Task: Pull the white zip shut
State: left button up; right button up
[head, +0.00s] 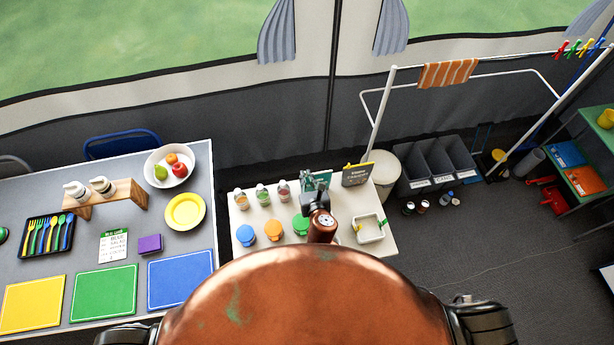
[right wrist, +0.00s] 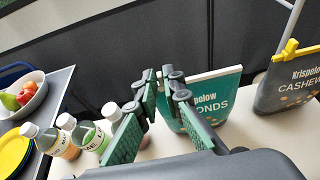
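The teal almonds pouch (right wrist: 215,92) stands on the white table, with a pale white strip, the zip (right wrist: 215,74), along its top edge. In the head view the pouch (head: 322,174) is partly behind my right gripper (head: 316,183). In the right wrist view my right gripper (right wrist: 159,78) is open, with a narrow gap between its green-padded fingers. Its tips are by the pouch's left top end, and the right finger covers part of the pouch front. I cannot tell whether they touch the zip; its slider is hidden. My left gripper is out of view.
A dark cashews pouch (head: 357,175) with a yellow top strip stands to the right. Several small bottles (head: 262,194) stand to the left, with coloured-lid jars (head: 273,230) in front. A white tray (head: 369,228) lies at the right. A grey wall is behind.

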jog(key=shift+o, duration=1.3)
jog(key=v, duration=1.2)
jog(key=shift+d, duration=0.1)
